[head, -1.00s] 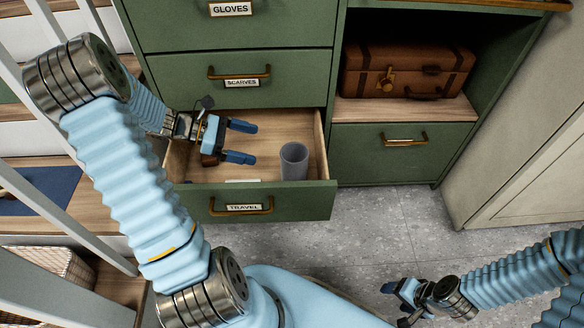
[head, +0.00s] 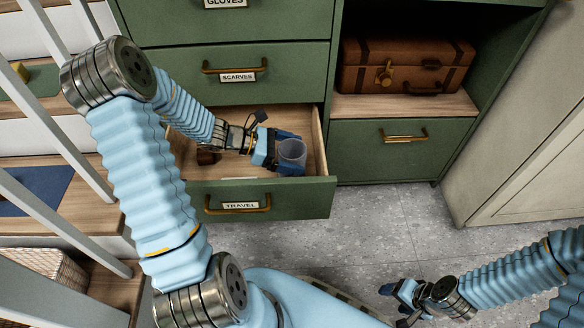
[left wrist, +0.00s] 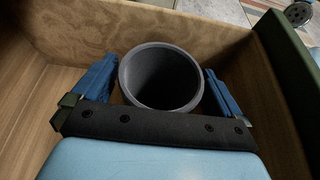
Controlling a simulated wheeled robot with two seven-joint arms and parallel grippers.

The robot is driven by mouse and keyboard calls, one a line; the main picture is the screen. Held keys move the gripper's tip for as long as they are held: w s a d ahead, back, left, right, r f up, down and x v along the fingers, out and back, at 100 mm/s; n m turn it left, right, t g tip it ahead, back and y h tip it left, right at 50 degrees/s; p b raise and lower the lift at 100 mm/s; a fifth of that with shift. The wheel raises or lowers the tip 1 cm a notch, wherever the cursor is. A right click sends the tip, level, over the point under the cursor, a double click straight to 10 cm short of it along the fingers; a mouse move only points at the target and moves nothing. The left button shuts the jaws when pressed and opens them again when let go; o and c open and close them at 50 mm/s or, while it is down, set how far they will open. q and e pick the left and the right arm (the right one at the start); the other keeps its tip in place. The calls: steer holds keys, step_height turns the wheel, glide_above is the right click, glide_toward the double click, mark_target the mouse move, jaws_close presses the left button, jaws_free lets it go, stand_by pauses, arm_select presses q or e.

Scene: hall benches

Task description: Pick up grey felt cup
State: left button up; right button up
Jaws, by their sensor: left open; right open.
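The grey felt cup (head: 291,153) stands upright in the open TRAVEL drawer (head: 262,196), near its right end. My left gripper (head: 290,150) reaches into the drawer from the left and is open around the cup. In the left wrist view the cup (left wrist: 160,77) sits between the two blue fingers (left wrist: 160,88), one on each side. A narrow gap shows at the right finger; I cannot tell whether the left finger touches. My right gripper (head: 396,300) is open and empty, low over the floor at the lower right.
The drawer's wooden walls stand close around my left gripper, with the closed SCARVES drawer (head: 240,90) above. A small brown thing (head: 207,157) lies at the drawer's left. A brown suitcase (head: 400,68) sits on the shelf at right. The grey floor (head: 385,225) is clear.

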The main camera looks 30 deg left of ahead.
arm_select(q)
steer(key=c, duration=1.1)
